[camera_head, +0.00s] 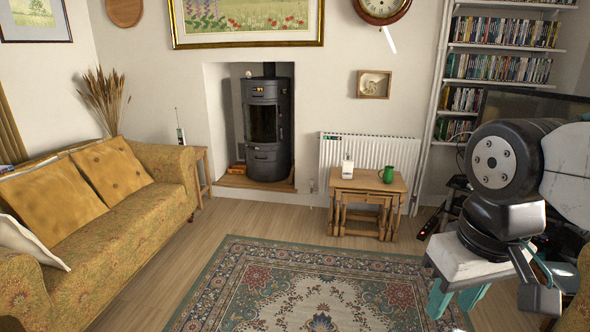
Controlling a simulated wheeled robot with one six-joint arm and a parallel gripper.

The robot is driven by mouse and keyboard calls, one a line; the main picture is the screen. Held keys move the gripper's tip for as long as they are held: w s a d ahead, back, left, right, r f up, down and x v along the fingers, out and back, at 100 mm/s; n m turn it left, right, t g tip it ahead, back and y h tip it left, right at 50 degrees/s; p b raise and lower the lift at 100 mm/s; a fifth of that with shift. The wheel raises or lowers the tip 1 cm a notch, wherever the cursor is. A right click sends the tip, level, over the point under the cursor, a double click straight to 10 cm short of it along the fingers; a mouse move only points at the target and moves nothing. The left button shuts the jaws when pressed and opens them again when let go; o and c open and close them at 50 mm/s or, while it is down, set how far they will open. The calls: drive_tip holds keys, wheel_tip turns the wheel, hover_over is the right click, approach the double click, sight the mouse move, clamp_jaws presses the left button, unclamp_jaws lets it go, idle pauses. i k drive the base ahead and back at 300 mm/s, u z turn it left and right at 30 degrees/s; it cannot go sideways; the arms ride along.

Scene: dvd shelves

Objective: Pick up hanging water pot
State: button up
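No pot is seen hanging anywhere in view. A small green jug with a handle (387,174) stands upright on the right part of a wooden nest of tables (368,186) against the far wall; it is the only pot-like vessel I see. My gripper (457,299) is at the lower right, close to the camera, with its teal fingers pointing down. The fingers appear apart with nothing between them. It is well in front of the jug, not touching it.
A white object (347,167) stands left of the jug. A radiator (345,148) is behind the tables. A yellow sofa (110,215) lines the left, a black stove (267,125) the alcove, DVD shelves (500,50) the right. The patterned rug (310,290) is clear.

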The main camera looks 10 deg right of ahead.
sight(348, 165)
drive_tip(key=z, duration=0.35)
drive_tip(key=i, duration=1.6)
drive_tip(key=z, duration=0.3)
drive_tip(key=i, duration=1.95)
drive_tip(key=u, duration=0.6)
drive_tip(key=i, duration=1.35)
drive_tip(key=u, duration=0.4)
